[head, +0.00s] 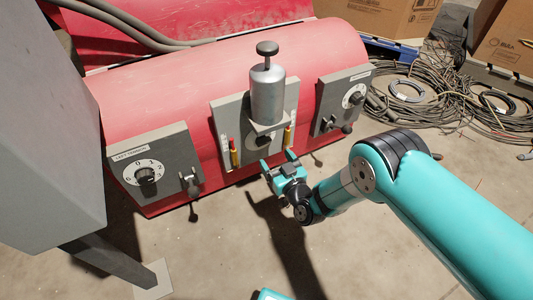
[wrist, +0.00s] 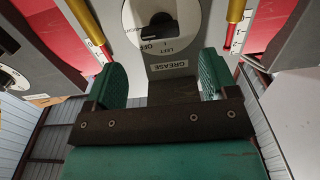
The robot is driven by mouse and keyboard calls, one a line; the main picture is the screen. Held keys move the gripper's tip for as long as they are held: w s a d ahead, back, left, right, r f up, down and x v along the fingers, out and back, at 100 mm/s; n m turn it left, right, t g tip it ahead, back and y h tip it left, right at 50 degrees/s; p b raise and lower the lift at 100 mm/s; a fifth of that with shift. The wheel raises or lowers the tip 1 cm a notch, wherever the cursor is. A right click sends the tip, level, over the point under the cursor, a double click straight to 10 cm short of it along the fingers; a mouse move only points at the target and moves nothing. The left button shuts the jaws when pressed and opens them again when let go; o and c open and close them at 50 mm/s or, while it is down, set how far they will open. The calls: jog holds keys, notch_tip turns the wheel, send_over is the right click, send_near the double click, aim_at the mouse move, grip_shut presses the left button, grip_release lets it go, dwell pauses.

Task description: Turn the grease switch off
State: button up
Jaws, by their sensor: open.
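The grease switch is a black knob (wrist: 155,28) on a pale round dial in the wrist view, above a GREASE label (wrist: 172,67). OFF, LEFT and part of another word are printed around it. I cannot tell surely which mark the knob points at. In the head view the knob (head: 264,140) shows partly under the silver grease cylinder (head: 268,95) on the middle grey panel (head: 232,110). My gripper (head: 278,162) is open and empty just in front of and below that panel. In the wrist view its green fingers (wrist: 160,65) stand apart on either side below the knob.
Red-and-yellow gauges (head: 234,153) flank the knob. A left panel (head: 155,160) has a numbered dial and a lever. A right panel (head: 340,100) has another dial and levers. All sit on a red drum (head: 150,85). Cable coils (head: 430,100) lie at the right.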

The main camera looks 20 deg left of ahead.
aim_at(265, 143)
jog(key=shift+b+x, duration=3.55)
jog(key=shift+b, duration=0.6)
jog(key=shift+r, duration=0.15)
jog(key=c, duration=0.9)
